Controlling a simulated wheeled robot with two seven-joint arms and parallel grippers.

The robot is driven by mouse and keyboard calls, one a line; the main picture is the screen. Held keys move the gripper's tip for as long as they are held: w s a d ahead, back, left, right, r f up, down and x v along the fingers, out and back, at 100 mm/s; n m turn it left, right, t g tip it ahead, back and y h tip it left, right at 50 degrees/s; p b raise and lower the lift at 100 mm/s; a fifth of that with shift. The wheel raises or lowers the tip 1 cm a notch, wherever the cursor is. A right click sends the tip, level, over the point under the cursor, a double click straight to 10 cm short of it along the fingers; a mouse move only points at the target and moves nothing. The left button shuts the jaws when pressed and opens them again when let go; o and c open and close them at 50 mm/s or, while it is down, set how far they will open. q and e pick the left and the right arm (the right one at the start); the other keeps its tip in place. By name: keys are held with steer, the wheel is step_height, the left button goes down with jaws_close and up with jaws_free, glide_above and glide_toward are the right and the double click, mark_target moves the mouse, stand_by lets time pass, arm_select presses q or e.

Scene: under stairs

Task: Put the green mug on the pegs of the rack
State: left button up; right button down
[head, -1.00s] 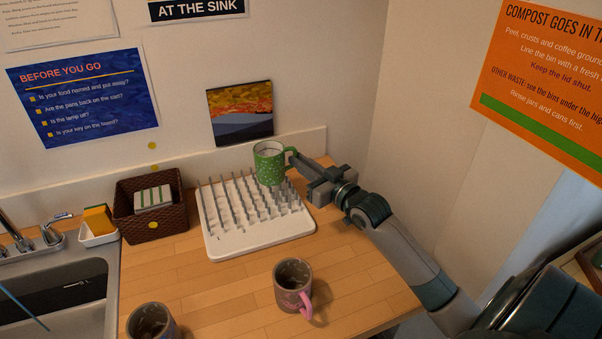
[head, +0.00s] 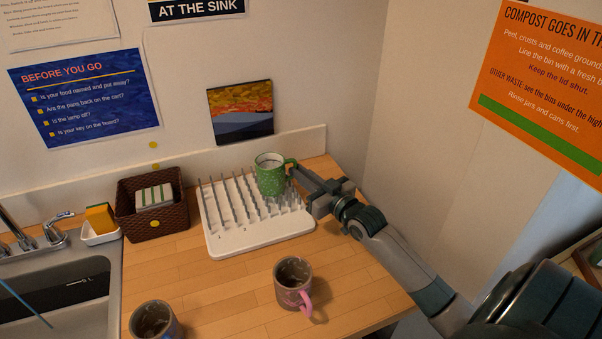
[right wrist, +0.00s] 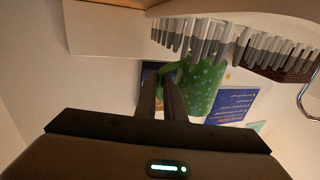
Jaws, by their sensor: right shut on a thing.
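The green mug (head: 270,178) with light dots is upright at the back right part of the white peg rack (head: 262,238). My right gripper (head: 294,170) is shut on its handle, on the mug's right side. In the right wrist view the mug (right wrist: 203,88) shows beyond the two fingers (right wrist: 160,85), close against the rack's pegs (right wrist: 215,38). I cannot tell whether the mug's base touches the pegs or hangs just over them. My left gripper is not in view.
A grey mug with a pink handle (head: 290,281) stands in front of the rack, and another mug (head: 152,322) at the front left. A brown basket (head: 140,220) and the sink (head: 75,300) are to the left. Walls close off the back and right.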

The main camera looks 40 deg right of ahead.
steer(key=c, duration=1.9)
jaws_free()
steer(key=shift+o, duration=0.2)
steer(key=s+b, duration=0.3)
steer(key=s, duration=0.9)
steer(key=shift+d, duration=0.4)
